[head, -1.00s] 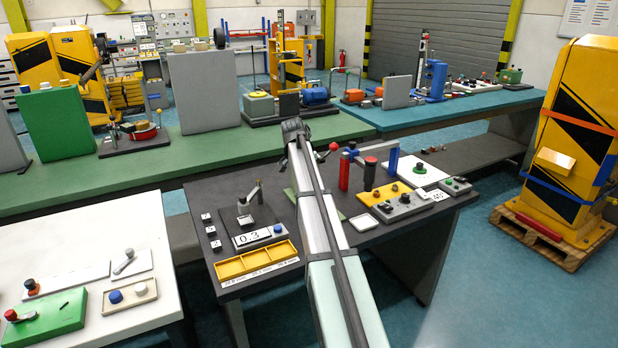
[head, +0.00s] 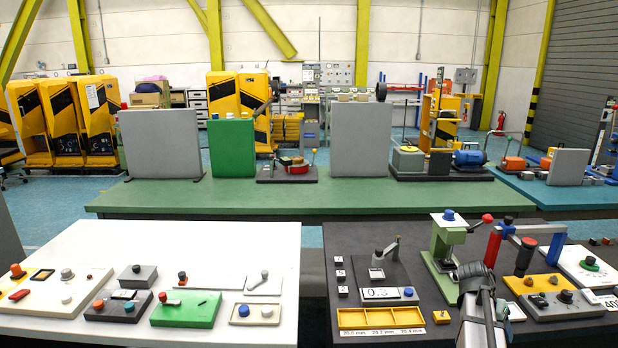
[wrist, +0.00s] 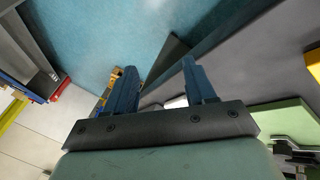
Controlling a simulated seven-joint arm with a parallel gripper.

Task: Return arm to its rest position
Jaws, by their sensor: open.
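My gripper (wrist: 159,66) shows in the wrist view with two blue fingers apart and nothing between them. Beyond the fingers are the blue floor (wrist: 110,30) and the edge of a dark grey table (wrist: 255,60). In the head view, part of my arm (head: 482,312) rises from the bottom edge at the right, in front of the dark grey table (head: 420,262). The fingers cannot be made out in the head view.
A green press (head: 446,245) and a blue-and-red frame (head: 527,230) stand close to my arm in the head view. A yellow tray (head: 380,318) lies to its left. In the wrist view, a green plate (wrist: 285,117) lies low at the right.

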